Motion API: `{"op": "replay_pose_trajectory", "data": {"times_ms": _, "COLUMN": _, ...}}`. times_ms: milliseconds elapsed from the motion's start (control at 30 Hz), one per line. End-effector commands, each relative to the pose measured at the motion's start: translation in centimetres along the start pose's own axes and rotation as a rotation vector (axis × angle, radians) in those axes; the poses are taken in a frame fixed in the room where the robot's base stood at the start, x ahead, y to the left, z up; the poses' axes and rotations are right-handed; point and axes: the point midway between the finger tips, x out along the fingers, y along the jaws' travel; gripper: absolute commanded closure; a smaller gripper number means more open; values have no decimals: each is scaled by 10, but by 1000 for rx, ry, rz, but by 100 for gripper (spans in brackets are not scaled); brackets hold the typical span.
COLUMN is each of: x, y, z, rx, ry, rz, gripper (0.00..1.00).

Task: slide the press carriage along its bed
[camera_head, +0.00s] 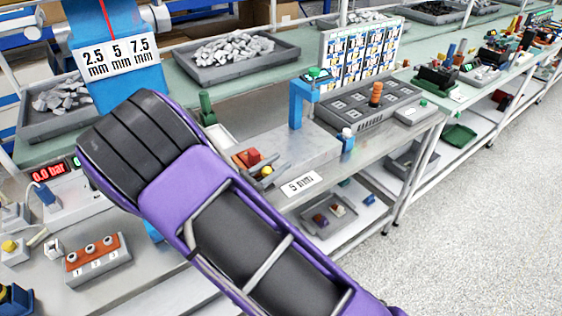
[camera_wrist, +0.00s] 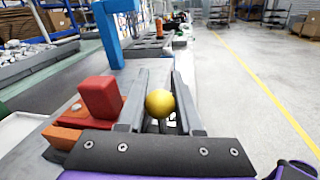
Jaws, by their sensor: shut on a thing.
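The press carriage shows as an orange slab (camera_wrist: 66,134) with a red block (camera_wrist: 100,97) on it. The red block also shows in the head view (camera_head: 252,157). A yellow ball knob (camera_wrist: 160,103) stands beside the block, between the two grey fingers of my gripper (camera_wrist: 160,76). The fingers are shut on the knob, though the contact itself is partly hidden. The knob also shows in the head view (camera_head: 267,171). The grey bed (camera_head: 290,148) stretches away beyond the carriage to the blue press frame (camera_head: 299,103). My arm hides part of the bench.
A grey button panel (camera_head: 370,103) stands beyond the press. A tray of grey pieces (camera_head: 235,57) lies behind. A numbered orange block (camera_head: 95,257) is at left. The floor (camera_head: 490,200) at right is clear.

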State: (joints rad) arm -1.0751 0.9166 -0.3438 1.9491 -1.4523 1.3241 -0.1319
Motion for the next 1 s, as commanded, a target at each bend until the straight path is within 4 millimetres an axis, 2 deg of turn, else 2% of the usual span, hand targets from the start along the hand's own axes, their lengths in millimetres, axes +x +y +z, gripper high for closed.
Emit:
{"op": "replay_pose_trajectory", "data": {"times_ms": 233, "x": 0, "y": 0, "z": 0, "rx": 0, "ry": 0, "rz": -1, "gripper": 100}}
{"op": "replay_pose_trajectory", "data": {"times_ms": 267, "x": 0, "y": 0, "z": 0, "rx": 0, "ry": 0, "rz": -1, "gripper": 64}}
{"op": "replay_pose_trajectory", "data": {"times_ms": 300, "x": 0, "y": 0, "z": 0, "rx": 0, "ry": 0, "rz": -1, "gripper": 57}}
{"op": "replay_pose_trajectory", "data": {"times_ms": 333, "x": 0, "y": 0, "z": 0, "rx": 0, "ry": 0, "rz": 0, "gripper": 54}}
{"op": "replay_pose_trajectory", "data": {"times_ms": 600, "x": 0, "y": 0, "z": 0, "rx": 0, "ry": 0, "rz": 0, "gripper": 54}}
{"op": "replay_pose_trajectory", "data": {"times_ms": 733, "x": -8, "y": 0, "z": 0, "rx": 0, "ry": 0, "rz": 2, "gripper": 54}}
{"op": "replay_pose_trajectory", "data": {"times_ms": 867, "x": -28, "y": 1, "z": -1, "rx": 0, "ry": 2, "rz": 4, "gripper": 54}}
{"op": "replay_pose_trajectory", "data": {"times_ms": 1000, "x": -62, "y": 1, "z": -1, "rx": 1, "ry": 3, "rz": 5, "gripper": 54}}
